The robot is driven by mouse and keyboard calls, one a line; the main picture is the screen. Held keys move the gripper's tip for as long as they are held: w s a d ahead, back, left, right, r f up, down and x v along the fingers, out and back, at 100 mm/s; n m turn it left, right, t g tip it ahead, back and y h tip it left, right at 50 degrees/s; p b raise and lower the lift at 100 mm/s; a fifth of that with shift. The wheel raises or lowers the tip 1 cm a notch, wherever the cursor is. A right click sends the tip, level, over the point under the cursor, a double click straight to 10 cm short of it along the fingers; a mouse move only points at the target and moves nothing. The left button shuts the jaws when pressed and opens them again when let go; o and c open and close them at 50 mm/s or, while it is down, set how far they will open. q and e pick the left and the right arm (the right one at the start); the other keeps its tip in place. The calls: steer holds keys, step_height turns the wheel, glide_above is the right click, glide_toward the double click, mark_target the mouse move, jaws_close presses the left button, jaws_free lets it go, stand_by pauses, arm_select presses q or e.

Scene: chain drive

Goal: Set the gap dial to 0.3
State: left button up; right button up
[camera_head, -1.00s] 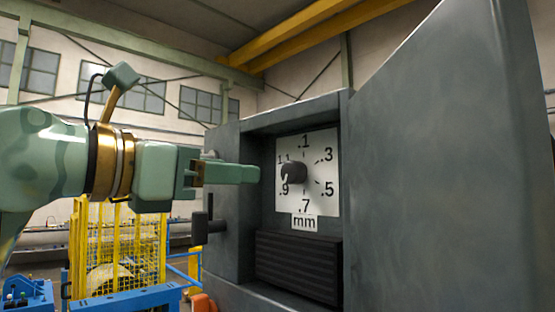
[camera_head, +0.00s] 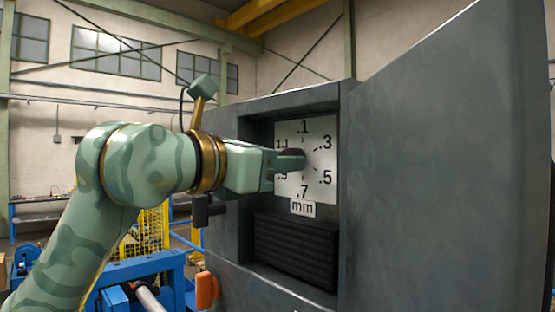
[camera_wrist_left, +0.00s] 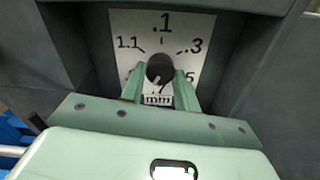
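The gap dial (camera_head: 318,133) is a white plate with black numbers from .1 to 1.1 and a "mm" label, set in a recess of a grey housing. It also shows in the left wrist view (camera_wrist_left: 190,22). Its dark round knob (camera_wrist_left: 160,68) has a small light mark pointing down and slightly left, near the .7 side. My left gripper (camera_head: 300,160) is at the knob, and in the left wrist view its two fingers (camera_wrist_left: 160,78) stand on either side of it. I cannot tell whether they press on it. The fingers hide part of the lower numbers. My right gripper is not in view.
The grey housing (camera_head: 440,180) surrounds the dial, with recess walls close around my left gripper. A dark ribbed block (camera_head: 295,250) lies below the dial. A blue frame (camera_head: 150,268) and yellow mesh fencing (camera_head: 150,232) stand at the left.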

arm_select(q)
steer(key=shift+n+b, duration=11.45)
steer(key=shift+n, duration=2.85)
steer(key=shift+d, duration=0.1)
steer(key=o, duration=1)
steer(key=shift+c, duration=0.2)
